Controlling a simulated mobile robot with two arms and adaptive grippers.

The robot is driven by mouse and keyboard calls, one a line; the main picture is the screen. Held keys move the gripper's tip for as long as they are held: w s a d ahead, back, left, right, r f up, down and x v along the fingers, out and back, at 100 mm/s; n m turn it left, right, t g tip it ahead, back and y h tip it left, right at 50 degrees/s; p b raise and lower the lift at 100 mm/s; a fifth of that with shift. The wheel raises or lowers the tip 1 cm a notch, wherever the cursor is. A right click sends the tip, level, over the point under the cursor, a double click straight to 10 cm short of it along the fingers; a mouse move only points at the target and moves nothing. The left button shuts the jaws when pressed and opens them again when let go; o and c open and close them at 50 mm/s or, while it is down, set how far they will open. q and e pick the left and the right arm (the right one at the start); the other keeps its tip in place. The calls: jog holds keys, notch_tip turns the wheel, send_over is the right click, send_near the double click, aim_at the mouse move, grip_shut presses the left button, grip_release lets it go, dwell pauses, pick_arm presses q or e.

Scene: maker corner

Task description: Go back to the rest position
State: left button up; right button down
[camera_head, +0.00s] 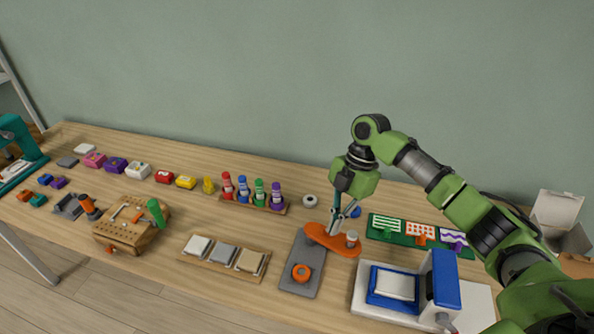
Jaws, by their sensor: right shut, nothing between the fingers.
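My right gripper (335,226) hangs down from the green arm that comes in from the right. It is shut and empty, with its fingertips just above or beside an orange elongated board (318,235). I cannot tell whether they touch it. The orange board lies across the far end of a grey plate (296,284), with a small pale cylinder (352,239) at its right end. An orange ring (301,272) lies on the near part of the grey plate. My left gripper is not in view.
A green rack of patterned pieces (404,240) and a blue-and-white device (440,288) stand right of my gripper. A row of coloured bottles (259,193), a tray of square pads (212,264) and a wooden tool block (120,238) stand left. The wall is behind.

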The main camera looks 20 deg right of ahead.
jog(key=s+a+f+m, duration=0.2)
jog(key=s+a+f, duration=0.2)
jog(key=s+a+f+m+t, duration=0.1)
jog(key=s+a+f+m, duration=0.1)
jog(key=s+a+f, duration=0.2)
jog(key=s+a+f+m, duration=0.2)
jog(key=s+a+f, duration=0.2)
jog(key=a, duration=0.1)
jog(key=shift+a+f+m+t+h, duration=0.15)
jog(key=shift+f+m+t+h, duration=0.15)
jog(key=shift+f+m+t, duration=0.1)
jog(key=s+d+r+m+t+h, duration=0.1)
jog(key=s+d+m+t, duration=0.1)
jog(key=s+m, duration=0.45)
jog(key=s+d+r+m+t+h, duration=0.1)
jog(key=s+d+r+m+h, duration=0.15)
jog(key=s+m, duration=0.35)
notch_tip(320, 180, down, 27)
jog(key=s+g, duration=0.1)
jog(key=s+d+f+g, duration=0.1)
jog(key=s+d+f, duration=0.2)
jog(key=s+f, duration=1.3)
jog(key=shift+s+d+f, duration=0.15)
jog(key=shift+s+f, duration=0.15)
jog(key=shift+s, duration=0.5)
